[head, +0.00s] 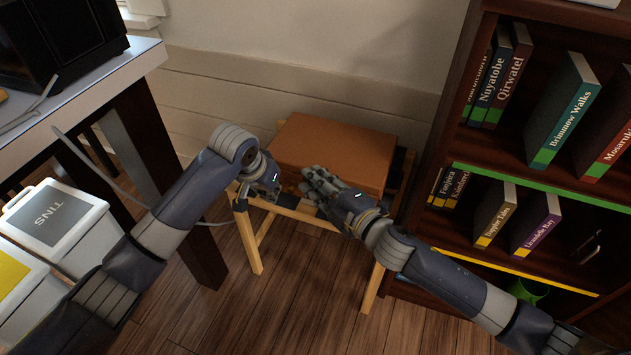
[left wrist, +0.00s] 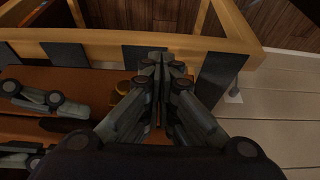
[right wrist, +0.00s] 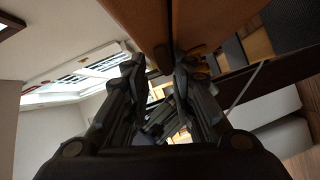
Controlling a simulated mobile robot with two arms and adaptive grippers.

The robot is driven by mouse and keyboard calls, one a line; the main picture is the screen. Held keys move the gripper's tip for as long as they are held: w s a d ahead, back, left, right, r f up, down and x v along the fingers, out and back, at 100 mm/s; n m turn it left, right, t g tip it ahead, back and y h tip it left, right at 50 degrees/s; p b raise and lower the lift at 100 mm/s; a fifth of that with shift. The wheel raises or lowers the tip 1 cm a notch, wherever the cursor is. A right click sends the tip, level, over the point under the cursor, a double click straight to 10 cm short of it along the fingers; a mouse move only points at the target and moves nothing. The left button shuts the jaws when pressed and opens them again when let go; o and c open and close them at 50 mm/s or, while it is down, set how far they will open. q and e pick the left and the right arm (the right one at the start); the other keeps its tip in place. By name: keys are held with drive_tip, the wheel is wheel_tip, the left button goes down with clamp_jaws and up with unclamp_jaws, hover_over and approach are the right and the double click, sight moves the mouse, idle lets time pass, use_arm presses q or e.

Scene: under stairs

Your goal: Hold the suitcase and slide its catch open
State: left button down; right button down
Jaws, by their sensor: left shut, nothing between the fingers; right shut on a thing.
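The brown suitcase (head: 335,150) lies flat on a wooden folding stand (head: 252,240), front side toward me. My right gripper (head: 318,183) is shut on the front of the suitcase. In the right wrist view its fingers (right wrist: 163,68) close at the suitcase's edge (right wrist: 140,25); the exact part held is hidden. My left gripper (head: 272,188) is at the left part of the suitcase's front, shut and empty. In the left wrist view its fingertips (left wrist: 165,65) are together beside a small brass-coloured catch (left wrist: 122,82), partly covered by the fingers. Whether they touch it I cannot tell.
A dark bookcase (head: 450,120) stands close on the right. On the left are a table (head: 90,100) with a hanging grey cable and a white bin labelled TINS (head: 55,215). The wall is behind the suitcase. Wooden floor (head: 310,310) is free in front.

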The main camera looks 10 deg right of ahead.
use_arm(q)
drive_tip(key=shift+s+a, duration=1.05)
drive_tip(key=shift+a, duration=0.1)
use_arm(e)
drive_tip(key=shift+s+d+f, duration=0.1)
drive_tip(key=shift+s+f, duration=0.05)
drive_tip(key=shift+f, duration=0.55)
drive_tip(key=c, duration=1.3)
unclamp_jaws()
use_arm(q)
drive_tip(key=shift+w+f, duration=0.1)
use_arm(e)
drive_tip(key=shift+r, duration=0.1)
use_arm(q)
drive_tip(key=shift+d, duration=0.1)
use_arm(e)
drive_tip(key=shift+r, duration=0.15)
drive_tip(key=v, duration=1.1)
drive_tip(key=shift+s+d+r, duration=0.15)
drive_tip(key=shift+s+d, duration=0.1)
drive_tip(key=shift+d, duration=0.05)
